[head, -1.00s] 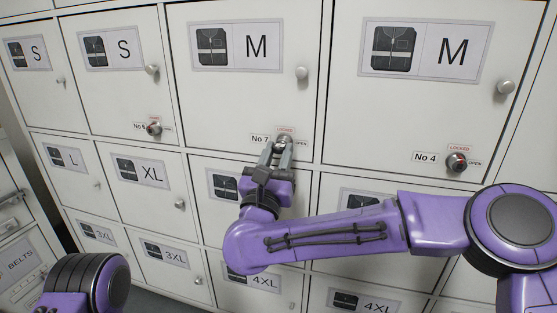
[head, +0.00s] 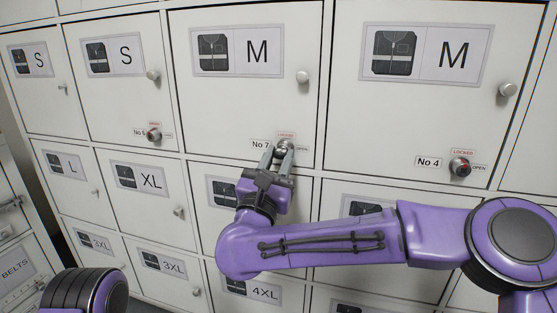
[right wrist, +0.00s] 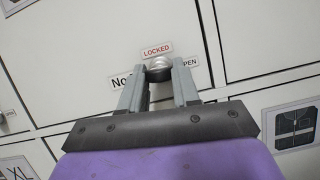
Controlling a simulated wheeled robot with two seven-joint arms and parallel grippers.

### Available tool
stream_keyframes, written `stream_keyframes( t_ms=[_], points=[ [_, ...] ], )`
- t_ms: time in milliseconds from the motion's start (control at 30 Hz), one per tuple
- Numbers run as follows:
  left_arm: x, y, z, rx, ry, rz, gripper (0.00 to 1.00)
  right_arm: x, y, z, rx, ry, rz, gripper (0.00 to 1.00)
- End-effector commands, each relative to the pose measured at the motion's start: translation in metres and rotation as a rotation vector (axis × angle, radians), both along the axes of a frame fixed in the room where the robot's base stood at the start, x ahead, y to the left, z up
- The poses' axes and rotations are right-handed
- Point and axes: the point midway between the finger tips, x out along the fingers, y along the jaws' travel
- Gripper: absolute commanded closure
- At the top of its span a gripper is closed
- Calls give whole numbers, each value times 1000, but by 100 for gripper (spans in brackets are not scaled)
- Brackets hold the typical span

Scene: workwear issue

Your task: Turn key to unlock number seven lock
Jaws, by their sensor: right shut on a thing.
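The number seven lock (head: 285,143) is on the lower right of an M locker door (head: 240,110), beside the "No 7" label (head: 261,144). My right gripper (head: 280,152) reaches up to it and is shut on the key at this lock. In the right wrist view, the fingers (right wrist: 160,85) stand on both sides of the round metal lock (right wrist: 159,70), under the red "LOCKED" label (right wrist: 157,50). The key itself is hidden between the fingers, so its angle cannot be told. Only part of my left arm shows at the lower left, without its gripper.
The number 6 lock (head: 154,134) is to the left and the number 4 lock (head: 460,167) to the right. Round knobs stick out of the doors, one (head: 303,77) above the number seven lock. A cabinet marked BELTS (head: 18,270) stands at the far left.

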Motion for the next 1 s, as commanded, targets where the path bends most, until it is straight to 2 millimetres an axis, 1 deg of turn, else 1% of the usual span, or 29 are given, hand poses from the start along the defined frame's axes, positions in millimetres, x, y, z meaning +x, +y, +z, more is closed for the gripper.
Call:
stream_keyframes(
  t_ms=[33, 233, 433, 467, 500, 533, 733, 767, 800, 1000],
  points=[
    [0, 0, 1, 0, 0, 0, 57, 3, -4, 1, -3, 4, -12, 100],
    [0, 0, 7, 0, 0, 0, 57, 3, -4, 0, -73, 29, -12, 100],
    [0, 0, 6, 0, 0, 0, 57, 3, -4, -2, -81, 33, -11, 100],
    [0, 0, 6, 0, 0, 0, 57, 3, -4, -2, -81, 33, -11, 59],
    [0, 0, 6, 0, 0, 0, 57, 3, -4, -3, -81, 33, -11, 46],
    [0, 0, 6, 0, 0, 0, 57, 2, -3, -2, -81, 32, -10, 39],
    [0, 0, 6, 0, 0, 0, 57, 1, -1, -2, -83, 29, -4, 39],
    [0, 0, 6, 0, 0, 0, 57, 1, 0, -2, -83, 29, -4, 33],
    [0, 0, 6, 0, 0, 0, 57, 1, 0, -2, -82, 29, -2, 22],
    [0, 0, 6, 0, 0, 0, 57, 1, 1, -2, -84, 28, -1, 22]
  ],
)
